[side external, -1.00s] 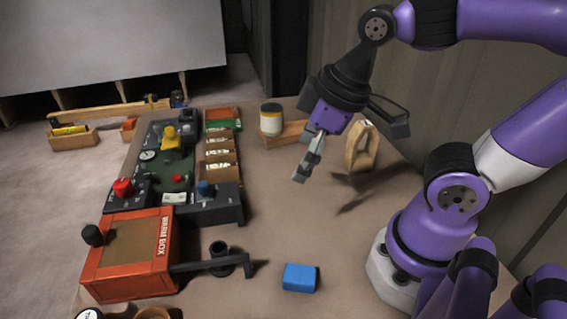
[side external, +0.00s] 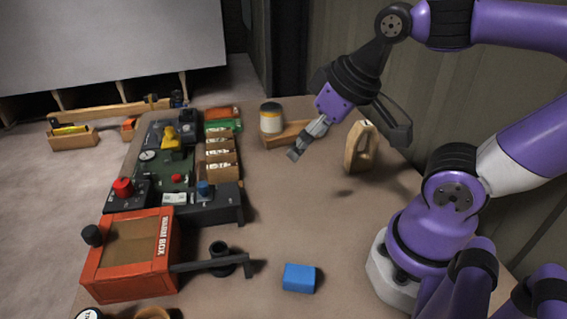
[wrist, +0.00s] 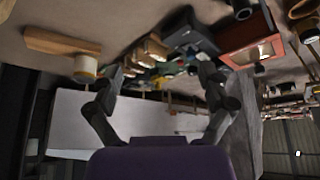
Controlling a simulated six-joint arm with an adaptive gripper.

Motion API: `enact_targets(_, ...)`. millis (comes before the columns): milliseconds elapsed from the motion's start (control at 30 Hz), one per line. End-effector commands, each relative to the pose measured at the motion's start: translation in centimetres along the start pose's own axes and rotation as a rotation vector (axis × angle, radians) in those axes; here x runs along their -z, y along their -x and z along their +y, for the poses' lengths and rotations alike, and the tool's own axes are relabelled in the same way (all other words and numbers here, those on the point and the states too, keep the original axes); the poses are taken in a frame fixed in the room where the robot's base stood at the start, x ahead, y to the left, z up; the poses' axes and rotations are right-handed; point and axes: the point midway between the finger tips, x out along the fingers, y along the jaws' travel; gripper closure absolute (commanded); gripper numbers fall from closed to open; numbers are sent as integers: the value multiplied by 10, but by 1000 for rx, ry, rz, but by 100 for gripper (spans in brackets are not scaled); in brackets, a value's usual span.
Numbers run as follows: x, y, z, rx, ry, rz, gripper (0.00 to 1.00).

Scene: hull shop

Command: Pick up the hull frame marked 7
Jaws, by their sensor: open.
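A pale wooden frame piece with an opening through it (side external: 354,149) stands upright near the back wall, at the right of the bench in the side view. No number can be read on it, so I cannot tell whether it is marked 7. My gripper (side external: 347,147) is open and empty, its fingers spread above the bench. In the side view one finger is left of the wooden piece and the other overlaps its right side; I cannot tell the depth between them. In the wrist view my open fingers (wrist: 161,78) show, with no wooden frame piece visible between them.
A jar with a yellow band (side external: 271,118) stands beside a wooden block (side external: 291,135). A red WARM BOX (side external: 122,281), a control panel (side external: 173,176) and small bins (side external: 221,167) occupy the left. A blue block (side external: 299,278) lies in front. The bench middle is clear.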

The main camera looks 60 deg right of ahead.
Motion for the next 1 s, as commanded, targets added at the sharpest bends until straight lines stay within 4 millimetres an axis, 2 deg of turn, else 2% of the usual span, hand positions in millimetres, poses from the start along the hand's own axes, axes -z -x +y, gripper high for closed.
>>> enact_targets(167,0,0,0,0,0,0,11)
enact_targets(233,0,0,0,0,0,0,22)
enact_targets(567,0,0,0,0,0,0,22)
enact_targets(667,3,0,7,-16,-78,-17,22)
enact_targets(767,12,-1,33,-75,-354,-74,22)
enact_targets(867,19,-2,78,-178,-812,-146,22)
enact_targets(900,19,-3,98,-225,-1014,-171,22)
enact_targets(1000,12,-4,149,-346,-1495,-215,22)
